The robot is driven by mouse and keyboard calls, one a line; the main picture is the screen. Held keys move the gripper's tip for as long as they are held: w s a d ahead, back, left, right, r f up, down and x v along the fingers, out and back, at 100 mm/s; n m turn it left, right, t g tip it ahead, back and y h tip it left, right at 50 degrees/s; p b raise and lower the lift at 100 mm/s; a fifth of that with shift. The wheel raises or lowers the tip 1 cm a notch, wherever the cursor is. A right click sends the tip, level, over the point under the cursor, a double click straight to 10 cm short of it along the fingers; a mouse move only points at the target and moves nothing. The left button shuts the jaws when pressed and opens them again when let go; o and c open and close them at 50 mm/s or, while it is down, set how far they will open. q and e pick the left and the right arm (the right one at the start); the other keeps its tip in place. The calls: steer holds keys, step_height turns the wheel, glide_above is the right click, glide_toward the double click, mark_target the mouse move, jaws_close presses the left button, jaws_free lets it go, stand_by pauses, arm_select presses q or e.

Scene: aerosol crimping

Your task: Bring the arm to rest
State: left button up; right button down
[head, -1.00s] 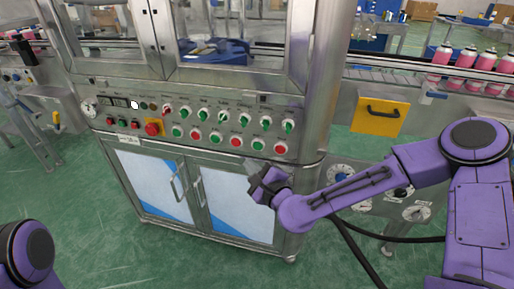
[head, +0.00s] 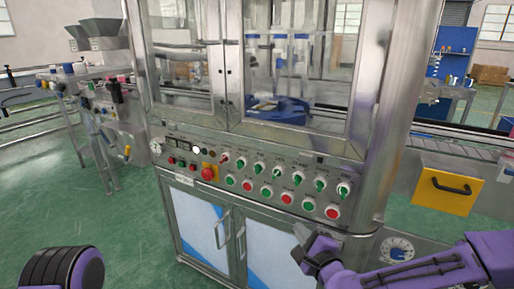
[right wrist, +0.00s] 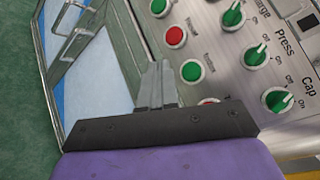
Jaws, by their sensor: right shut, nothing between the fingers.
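My right arm comes in from the lower right in the head view. Its gripper (head: 302,234) is shut and empty, in front of the machine's cabinet just below the right end of the button panel (head: 215,187). In the right wrist view the two grey fingers (right wrist: 155,84) lie together with nothing between them, seen against the cabinet doors and the panel edge. They look apart from the panel, though the exact gap is hard to tell.
The steel machine (head: 385,95) with glass windows stands directly ahead. Its panel carries green and red buttons and green switches (head: 320,184). A yellow plate with a black handle (head: 447,189) is at the right. Green floor (head: 110,225) is clear at the left.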

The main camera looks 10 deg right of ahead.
steer(key=s+d+f+n+g+h+p, duration=0.35)
steer(key=s+f+n+g, duration=0.5)
steer(key=s+f, duration=0.75)
steer(key=s+d+f+n+g+h+p, duration=0.1)
steer(key=s+d+f+n+g+p, duration=0.1)
steer(key=s+d, duration=0.3)
steer(key=s+d+f+n+g+h+p, duration=0.2)
steer(key=s+d+f+n+p, duration=0.1)
steer(key=s, duration=1)
steer(key=shift+s+d+n+p, duration=0.15)
steer(key=shift+d+n+p, duration=0.25)
steer(key=shift+d+n, duration=0.4)
steer(key=shift+d+g, duration=0.1)
steer(key=shift+g, duration=0.15)
